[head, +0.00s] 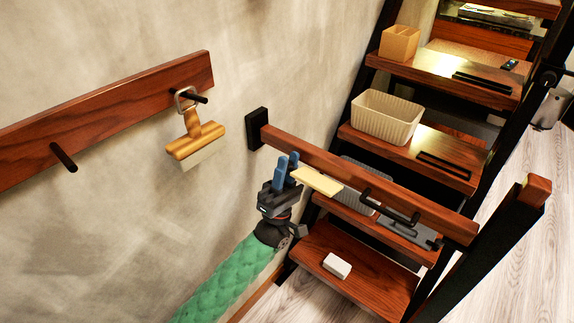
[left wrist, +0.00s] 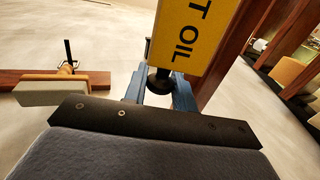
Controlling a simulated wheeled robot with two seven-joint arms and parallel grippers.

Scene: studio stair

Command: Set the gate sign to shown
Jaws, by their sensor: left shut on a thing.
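The gate sign is a yellow board (head: 318,181) at the wooden gate rail (head: 375,180), near the rail's wall end. In the left wrist view its yellow face (left wrist: 190,32) shows part of black lettering, "T OIL"; the rest is cut off. My left gripper (head: 286,172), with blue fingers, is beside the sign's left end. In the left wrist view the gripper (left wrist: 158,90) is shut on a black knob (left wrist: 159,80) at the sign's lower edge. How the sign joins the rail is hidden. My right gripper is not in view.
Behind the gate, stair treads carry a ribbed cream bin (head: 386,116), a tan box (head: 399,43) and a white block (head: 337,266). A black handle (head: 390,207) is on the gate.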

